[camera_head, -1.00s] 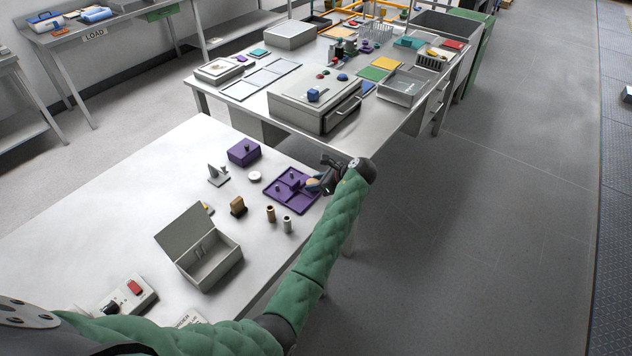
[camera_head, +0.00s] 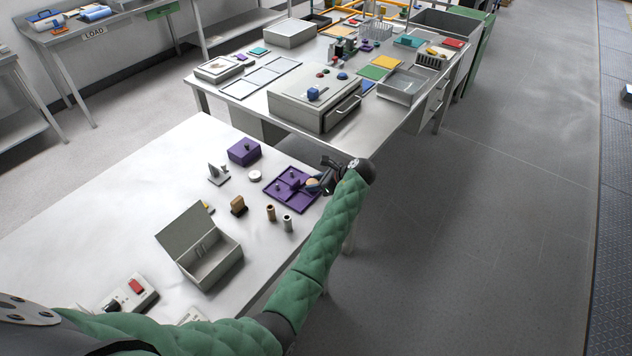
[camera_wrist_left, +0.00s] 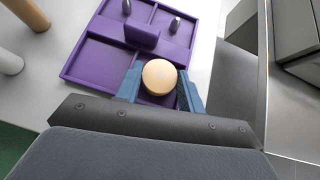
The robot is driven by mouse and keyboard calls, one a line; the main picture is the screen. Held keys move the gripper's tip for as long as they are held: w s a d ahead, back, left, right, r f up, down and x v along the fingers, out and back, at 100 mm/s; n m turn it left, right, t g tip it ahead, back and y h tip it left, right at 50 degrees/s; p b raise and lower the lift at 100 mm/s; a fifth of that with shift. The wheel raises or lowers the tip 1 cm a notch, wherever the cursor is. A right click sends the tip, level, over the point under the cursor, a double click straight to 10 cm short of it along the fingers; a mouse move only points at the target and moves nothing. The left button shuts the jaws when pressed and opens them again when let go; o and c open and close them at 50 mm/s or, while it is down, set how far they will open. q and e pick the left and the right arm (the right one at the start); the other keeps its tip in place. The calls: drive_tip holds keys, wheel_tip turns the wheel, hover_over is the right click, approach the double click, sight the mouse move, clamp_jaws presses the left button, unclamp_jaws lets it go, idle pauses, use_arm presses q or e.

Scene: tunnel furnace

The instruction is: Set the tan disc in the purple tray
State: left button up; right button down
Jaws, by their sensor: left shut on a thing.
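The tan disc (camera_wrist_left: 159,76) is between the fingers of my left gripper (camera_wrist_left: 161,90), which is shut on it. In the head view the tan disc (camera_head: 312,184) shows just left of the left gripper (camera_head: 322,182), over the right part of the purple tray (camera_head: 287,198). My right gripper is not in view.
A purple box (camera_head: 243,152), a white disc (camera_head: 255,176) and two small cylinders (camera_head: 287,223) stand near the tray. An open grey box (camera_head: 212,262) is nearer on the same table. A second table with a grey machine (camera_head: 312,100) stands behind. Floor is clear at right.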

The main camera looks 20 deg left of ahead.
use_arm(q)
drive_tip(key=shift+f, duration=0.1)
idle(0.5)
drive_tip(key=o, duration=1)
drive_tip(key=shift+c, duration=1.1)
drive_tip(key=shift+r+p, duration=1.45)
drive_tip(key=shift+p, duration=0.45)
drive_tip(key=shift+r+p, duration=0.95)
drive_tip(key=shift+r, duration=0.8)
drive_tip(key=o, duration=0.6)
drive_tip(key=shift+r, duration=0.4)
